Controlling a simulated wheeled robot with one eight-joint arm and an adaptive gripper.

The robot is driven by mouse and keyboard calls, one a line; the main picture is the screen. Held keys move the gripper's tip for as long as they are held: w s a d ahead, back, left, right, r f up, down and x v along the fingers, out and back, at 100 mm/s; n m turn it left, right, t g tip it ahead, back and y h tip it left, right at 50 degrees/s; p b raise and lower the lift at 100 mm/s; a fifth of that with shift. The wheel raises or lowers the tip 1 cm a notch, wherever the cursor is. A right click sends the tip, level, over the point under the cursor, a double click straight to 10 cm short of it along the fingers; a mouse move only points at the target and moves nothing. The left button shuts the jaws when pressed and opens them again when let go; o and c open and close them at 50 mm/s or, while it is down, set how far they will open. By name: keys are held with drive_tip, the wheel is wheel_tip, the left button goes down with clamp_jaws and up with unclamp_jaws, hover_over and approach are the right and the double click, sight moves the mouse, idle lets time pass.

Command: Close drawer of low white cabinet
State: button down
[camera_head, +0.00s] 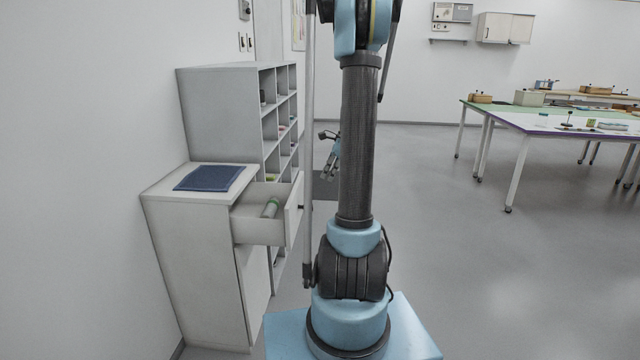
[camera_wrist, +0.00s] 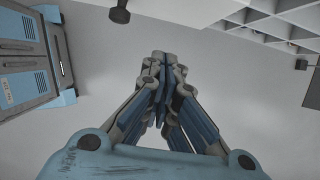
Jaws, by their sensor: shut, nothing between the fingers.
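The low white cabinet (camera_head: 190,262) stands against the left wall in the head view. Its top drawer (camera_head: 258,231) is pulled out to the right, and its front panel (camera_head: 294,210) stands clear of the cabinet body. My gripper (camera_head: 331,171) is beyond the drawer, to the right of the tall shelf, partly behind my own arm. In the wrist view my gripper (camera_wrist: 164,62) is shut with its fingertips together and nothing between them. The drawer front's right edge is close to my arm in the picture.
A dark blue mat (camera_head: 209,178) lies on the cabinet top. A tall pigeonhole shelf (camera_head: 222,110) stands just behind the cabinet. Tables (camera_head: 560,120) with small items stand far right. The floor (camera_head: 465,270) between is open. A dark knob-like thing (camera_wrist: 120,12) shows in the wrist view.

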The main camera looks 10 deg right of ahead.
drive_tip(key=w+a+f, duration=0.2)
drive_tip(key=a+f, duration=0.5)
drive_tip(key=f, duration=0.1)
drive_tip(key=shift+f, duration=0.15)
drive_tip(key=shift+w+a, duration=0.1)
drive_tip(key=shift+w, duration=0.05)
idle(0.3)
